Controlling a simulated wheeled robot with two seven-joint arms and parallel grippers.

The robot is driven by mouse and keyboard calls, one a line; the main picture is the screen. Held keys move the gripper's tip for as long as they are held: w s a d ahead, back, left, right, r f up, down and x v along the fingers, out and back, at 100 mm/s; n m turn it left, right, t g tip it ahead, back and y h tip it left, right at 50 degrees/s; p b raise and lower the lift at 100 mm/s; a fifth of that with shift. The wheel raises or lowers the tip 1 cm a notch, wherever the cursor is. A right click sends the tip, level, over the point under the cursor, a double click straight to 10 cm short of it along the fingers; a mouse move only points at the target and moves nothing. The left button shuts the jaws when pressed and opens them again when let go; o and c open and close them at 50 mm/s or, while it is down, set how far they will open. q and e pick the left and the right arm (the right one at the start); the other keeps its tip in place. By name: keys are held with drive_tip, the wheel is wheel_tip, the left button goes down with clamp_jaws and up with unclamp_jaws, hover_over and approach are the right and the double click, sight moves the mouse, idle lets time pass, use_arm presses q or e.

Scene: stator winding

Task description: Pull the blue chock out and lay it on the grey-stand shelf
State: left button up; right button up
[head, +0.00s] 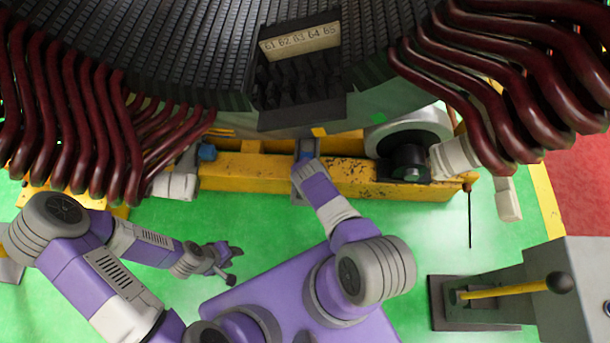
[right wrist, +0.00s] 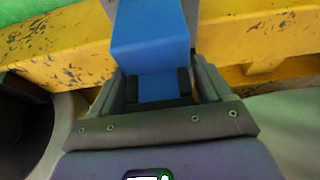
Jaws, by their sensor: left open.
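The blue chock (right wrist: 150,40) fills the space between the dark pads of my right gripper (right wrist: 158,88) in the right wrist view, with no gap visible at either side. My left gripper (head: 224,262) is open and empty, low over the green floor. The grey stand (head: 580,285) is at the lower right, with a dark flat shelf (head: 450,319) at its left.
Another blue piece (head: 207,152) sits further left on the yellow beam (head: 240,172). The black stator (head: 180,50) and dark red coil ends (head: 490,80) hang above. A yellow lever (head: 505,290) with a black knob crosses the stand.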

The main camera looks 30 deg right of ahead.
drive_tip(key=o, duration=0.3)
drive_tip(key=shift+r, duration=0.1)
drive_tip(key=p+v, duration=0.4)
drive_tip(key=v, duration=0.2)
drive_tip(key=shift+r+p, duration=0.1)
drive_tip(key=shift+p, duration=0.2)
drive_tip(key=shift+s+a+r+p, duration=0.2)
drive_tip(key=shift+s+r+p, duration=0.1)
drive_tip(key=shift+r, duration=0.2)
